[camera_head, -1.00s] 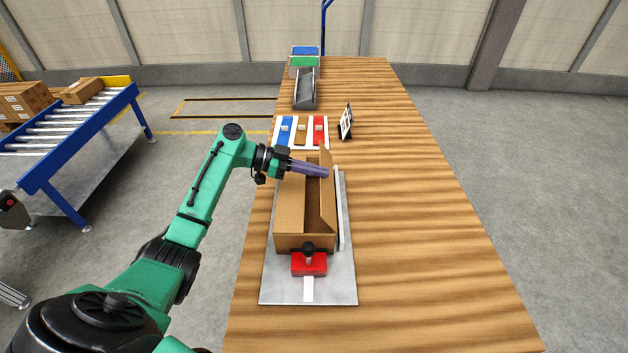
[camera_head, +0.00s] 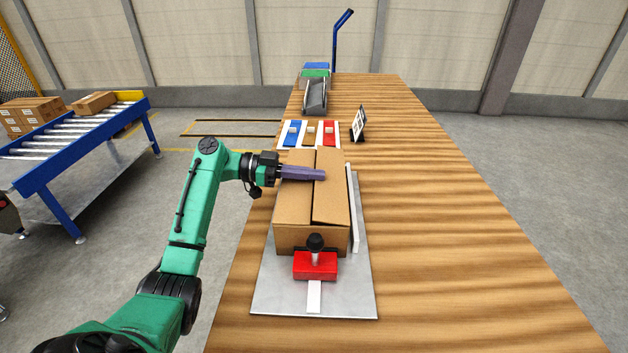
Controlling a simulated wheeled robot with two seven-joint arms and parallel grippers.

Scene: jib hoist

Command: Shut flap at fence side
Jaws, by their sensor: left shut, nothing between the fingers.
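A cardboard box (camera_head: 296,207) sits on a grey metal plate (camera_head: 277,290) on the wooden table. Its right flap (camera_head: 331,203), beside the white fence (camera_head: 354,212), lies down over the top. The left flap also lies down, and a narrow dark seam runs between the two. My left gripper (camera_head: 322,175), with shut purple fingers and nothing held, reaches in from the left across the far part of the box top. Its tips are over the right flap; whether they touch it I cannot tell. My right gripper is not in view.
A red clamp (camera_head: 315,264) with a black knob stands at the box's near end. Beyond the box are coloured trays (camera_head: 309,134) and a small black-and-white sign (camera_head: 358,123). The table's right side is clear. A blue roller conveyor (camera_head: 75,150) stands at left.

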